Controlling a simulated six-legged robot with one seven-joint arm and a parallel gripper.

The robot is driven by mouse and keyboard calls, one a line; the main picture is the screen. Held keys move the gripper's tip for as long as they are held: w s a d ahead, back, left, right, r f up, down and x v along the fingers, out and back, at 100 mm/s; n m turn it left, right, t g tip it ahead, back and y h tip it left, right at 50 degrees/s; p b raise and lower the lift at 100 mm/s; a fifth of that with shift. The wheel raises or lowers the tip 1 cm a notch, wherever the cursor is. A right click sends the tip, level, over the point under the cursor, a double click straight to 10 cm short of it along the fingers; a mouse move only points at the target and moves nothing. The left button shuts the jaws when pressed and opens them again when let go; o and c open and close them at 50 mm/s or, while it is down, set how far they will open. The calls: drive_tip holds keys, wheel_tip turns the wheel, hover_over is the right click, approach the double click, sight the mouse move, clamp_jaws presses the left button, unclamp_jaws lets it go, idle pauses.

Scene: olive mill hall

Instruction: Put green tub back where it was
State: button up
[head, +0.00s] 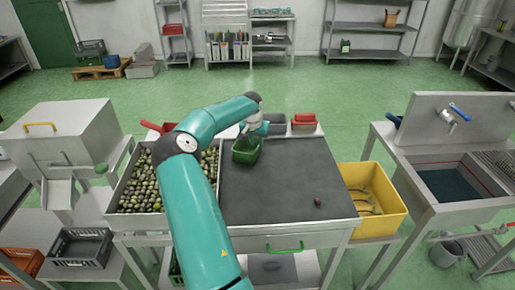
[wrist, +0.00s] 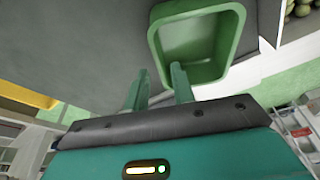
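The green tub (head: 246,156) is at the back left of the dark worktop (head: 285,190), beside the olive bin. It looks empty inside in the wrist view (wrist: 190,40). My gripper (head: 250,136) is just above and behind the tub, partly covering its far rim. In the wrist view my two green fingers (wrist: 158,82) are apart, with worktop showing between them. One finger overlaps the near corner of the tub's rim; I cannot tell whether it touches. The tub appears upright; whether its base rests fully on the worktop is hard to tell.
A bin of olives (head: 140,190) adjoins the worktop's left. A grey tub (head: 275,120) and a red tub (head: 303,121) stand behind its back edge. A small dark red object (head: 317,201) lies front right. A yellow crate (head: 375,200) is right. The worktop's middle is clear.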

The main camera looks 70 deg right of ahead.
drive_tip(key=v, duration=0.6)
drive_tip(key=shift+f, duration=0.1)
drive_tip(key=w+a+r+n+t+h, duration=0.25)
drive_tip(key=w+r+t, duration=0.35)
drive_tip(key=w+r, duration=0.3)
drive_tip(key=w+a+r+n+t+h, duration=0.1)
drive_tip(key=w+a+r+t+h, duration=0.1)
drive_tip(key=w+a+r, duration=0.35)
drive_tip(key=w+a+r+n+t+h, duration=0.1)
drive_tip(key=w+a+r+t+h, duration=0.15)
drive_tip(key=a+r, duration=0.6)
drive_tip(key=s+a+f+n+g+y, duration=0.1)
drive_tip(key=s+a+n+y, duration=0.15)
drive_tip(key=a, duration=0.95)
drive_tip(key=s+a+f+n+g+y, duration=0.1)
drive_tip(key=s+a+n+y, duration=0.15)
drive_tip(key=a, duration=0.95)
drive_tip(key=s+a+f+n+g+y, duration=0.1)
drive_tip(key=s+a+f+n+y, duration=0.15)
drive_tip(key=a, duration=1.05)
drive_tip(key=s+a+f+n+g+y, duration=0.1)
drive_tip(key=s+a+n, duration=0.1)
drive_tip(key=s+a, duration=0.3)
drive_tip(key=s+a+f+n+g+y, duration=0.1)
drive_tip(key=s+a+f+n, duration=0.1)
drive_tip(key=s+a, duration=0.3)
drive_tip(key=shift+s+a+f+n+y, duration=0.35)
drive_tip(key=shift+a+n, duration=0.25)
drive_tip(key=shift+a, duration=0.6)
